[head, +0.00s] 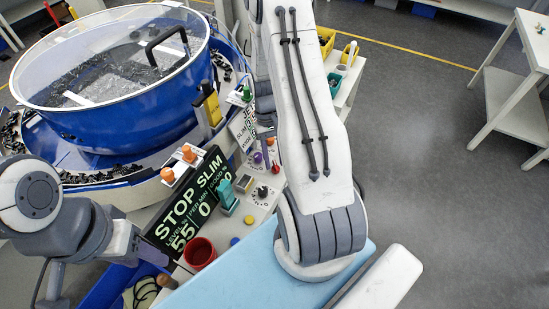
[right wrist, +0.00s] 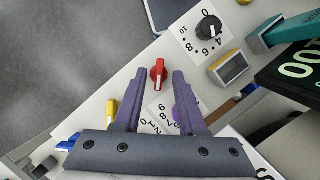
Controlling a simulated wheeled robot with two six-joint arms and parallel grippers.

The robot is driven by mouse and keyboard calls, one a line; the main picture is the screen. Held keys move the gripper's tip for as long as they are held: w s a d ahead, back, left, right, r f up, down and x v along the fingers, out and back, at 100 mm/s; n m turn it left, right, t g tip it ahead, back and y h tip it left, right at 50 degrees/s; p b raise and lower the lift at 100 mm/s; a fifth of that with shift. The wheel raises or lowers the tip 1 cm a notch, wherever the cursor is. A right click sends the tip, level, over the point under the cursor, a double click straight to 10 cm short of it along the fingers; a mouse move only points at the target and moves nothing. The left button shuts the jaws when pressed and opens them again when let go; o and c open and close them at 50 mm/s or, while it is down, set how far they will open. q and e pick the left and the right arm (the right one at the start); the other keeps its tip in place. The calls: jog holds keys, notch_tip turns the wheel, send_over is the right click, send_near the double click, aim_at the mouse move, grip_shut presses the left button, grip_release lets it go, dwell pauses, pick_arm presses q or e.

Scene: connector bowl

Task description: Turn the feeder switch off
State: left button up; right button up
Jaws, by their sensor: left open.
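A red rotary switch (right wrist: 158,73) sits on the light panel in the right wrist view, its handle roughly upright in the picture. It also shows as a small red knob in the head view (head: 275,168). I cannot read a label that names it as the feeder switch. In the head view my right arm hides most of that gripper. My left gripper (head: 152,257) is open and empty, near the display's lower left.
A black dial (right wrist: 208,30) with a number scale and a purple knob (right wrist: 186,116) flank the red switch. The display (head: 185,200) reads STOP SLIM. A blue bowl feeder (head: 110,125) stands behind. A red cup (head: 200,253) and teal block (head: 228,197) stand nearby.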

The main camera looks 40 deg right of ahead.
dwell(0.3)
jog(key=b+v, duration=0.1)
jog(key=v, duration=0.9)
jog(key=shift+r+b, duration=0.25)
jog(key=shift+b, duration=0.05)
jog(key=s+a+r+n+t+h, duration=0.15)
jog(key=a+t, duration=0.25)
jog(key=a, duration=0.4)
jog(key=s+a+r+n+t, duration=0.2)
jog(key=a+n+t, duration=0.1)
jog(key=a, duration=0.6)
jog(key=s+a+r+n+g, duration=0.1)
jog(key=s+a+r+n, duration=0.2)
jog(key=s+a, duration=0.3)
jog(key=s+a+r+n+g, duration=0.1)
jog(key=s+a+r+n, duration=0.2)
jog(key=s+a, duration=0.3)
jog(key=shift+s+a+n+g+y, duration=0.2)
jog(key=shift+s+n+g+y, duration=0.25)
jog(key=shift+s+n, duration=0.15)
jog(key=shift+w, duration=0.1)
